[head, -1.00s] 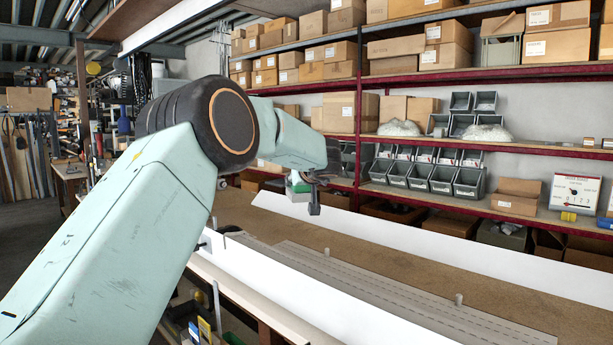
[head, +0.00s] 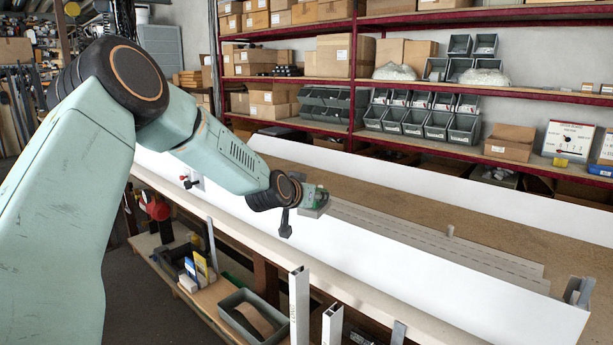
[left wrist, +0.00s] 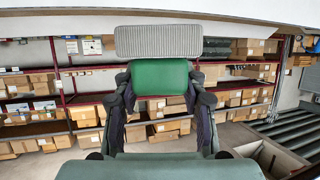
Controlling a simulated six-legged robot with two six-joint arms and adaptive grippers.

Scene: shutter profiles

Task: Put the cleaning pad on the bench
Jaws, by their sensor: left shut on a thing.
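The cleaning pad, a green block with a grey ribbed face, is held by my left gripper (head: 298,208). In the left wrist view the pad's green body (left wrist: 160,77) sits between the two fingers (left wrist: 160,100), with the grey face (left wrist: 158,41) beyond it. My right gripper is in neither view.
A long white profile (head: 400,262) runs along the bench's front, with a grey slotted strip (head: 440,245) behind it. Grey stops (head: 578,292) stand at the right end. Shelves with boxes and bins (head: 420,122) line the back. Brown bench top behind the strip is bare.

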